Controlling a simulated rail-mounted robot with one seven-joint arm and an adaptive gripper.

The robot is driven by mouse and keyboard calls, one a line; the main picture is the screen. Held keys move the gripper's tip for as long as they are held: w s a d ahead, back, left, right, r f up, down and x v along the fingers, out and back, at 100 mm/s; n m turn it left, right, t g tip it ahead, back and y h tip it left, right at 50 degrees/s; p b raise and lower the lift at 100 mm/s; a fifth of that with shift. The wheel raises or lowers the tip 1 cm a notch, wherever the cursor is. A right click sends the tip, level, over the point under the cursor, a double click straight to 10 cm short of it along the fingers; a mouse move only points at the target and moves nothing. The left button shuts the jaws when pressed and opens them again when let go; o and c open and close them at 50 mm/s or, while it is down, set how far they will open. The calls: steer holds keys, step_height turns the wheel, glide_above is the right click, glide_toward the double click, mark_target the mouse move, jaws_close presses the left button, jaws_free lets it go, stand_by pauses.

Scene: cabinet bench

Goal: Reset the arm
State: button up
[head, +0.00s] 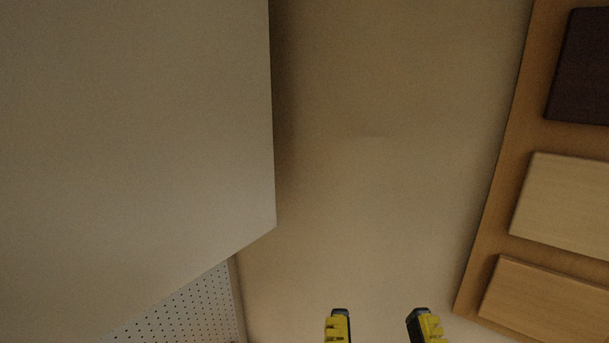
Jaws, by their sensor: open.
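My gripper (380,318) shows at the bottom edge of the head view, right of centre. Only its two yellow fingers with dark tips are in view. The fingers are apart, with nothing between them. They stand in front of a plain beige surface. The rest of my arm is out of the frame.
A large pale panel (135,130) fills the upper left. Below it is a white perforated board (200,305). At the right, a wooden board (490,235) carries a dark block (582,70) and two light wood panels (570,200). The beige surface (390,150) between them is bare.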

step_height(320, 180, up, 8)
steer(key=p, duration=0.5)
steer(key=shift+r, duration=0.2)
